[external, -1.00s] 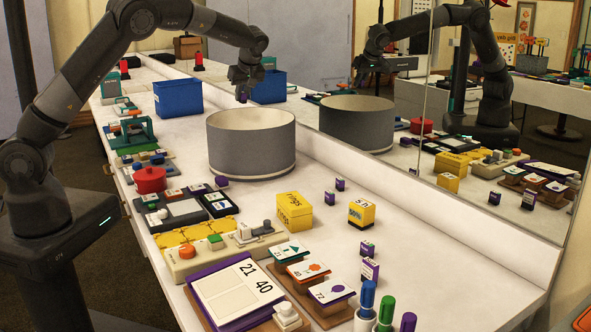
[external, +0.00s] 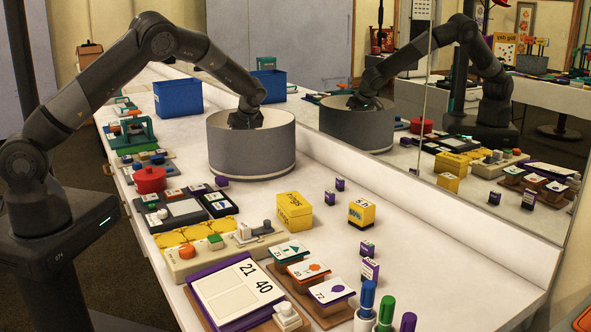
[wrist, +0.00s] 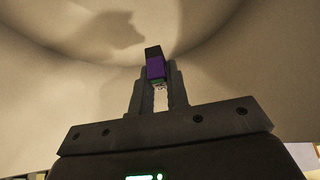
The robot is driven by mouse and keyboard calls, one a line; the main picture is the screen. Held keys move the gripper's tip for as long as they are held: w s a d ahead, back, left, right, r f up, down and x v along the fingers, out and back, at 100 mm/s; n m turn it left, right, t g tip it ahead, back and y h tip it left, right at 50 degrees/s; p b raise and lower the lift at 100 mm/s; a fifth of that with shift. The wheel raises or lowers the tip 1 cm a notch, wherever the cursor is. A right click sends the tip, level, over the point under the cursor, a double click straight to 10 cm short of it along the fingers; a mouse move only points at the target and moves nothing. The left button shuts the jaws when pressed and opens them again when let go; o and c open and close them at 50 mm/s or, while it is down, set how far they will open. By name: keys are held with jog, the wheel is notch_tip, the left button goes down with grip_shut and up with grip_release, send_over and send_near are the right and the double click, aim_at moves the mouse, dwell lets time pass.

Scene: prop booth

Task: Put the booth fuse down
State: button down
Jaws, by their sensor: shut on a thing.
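The booth fuse, a small purple block with a dark end (wrist: 155,67), shows in the wrist view between the fingertips of my gripper (wrist: 158,82). My gripper is shut on it. In the external view my gripper (external: 244,119) reaches down into a large round grey tub (external: 252,159) with a pale inside; its fingers and the fuse are hidden by the tub's wall. The wrist view shows the pale inner surface (wrist: 230,60) around the fuse, with a shadow on it. I cannot tell whether the fuse touches the tub.
A blue bin (external: 178,97) stands behind the tub at left. A red round pot (external: 149,180), a yellow box (external: 294,211), a yellow block (external: 361,213) and small purple blocks (external: 340,185) stand in front. A mirror (external: 500,150) lines the right side.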

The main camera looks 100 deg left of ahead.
jog(key=shift+f, duration=2.7)
jog(key=shift+f, duration=0.15)
jog(key=c, duration=1.4)
grip_release()
jog(key=shift+w+d+r, duration=0.1)
jog(key=shift+w+r, duration=0.05)
jog(key=shift+r, duration=0.3)
jog(key=r, duration=0.6)
jog(key=d+r, duration=0.1)
jog(key=r, duration=0.2)
jog(key=shift+w, duration=0.4)
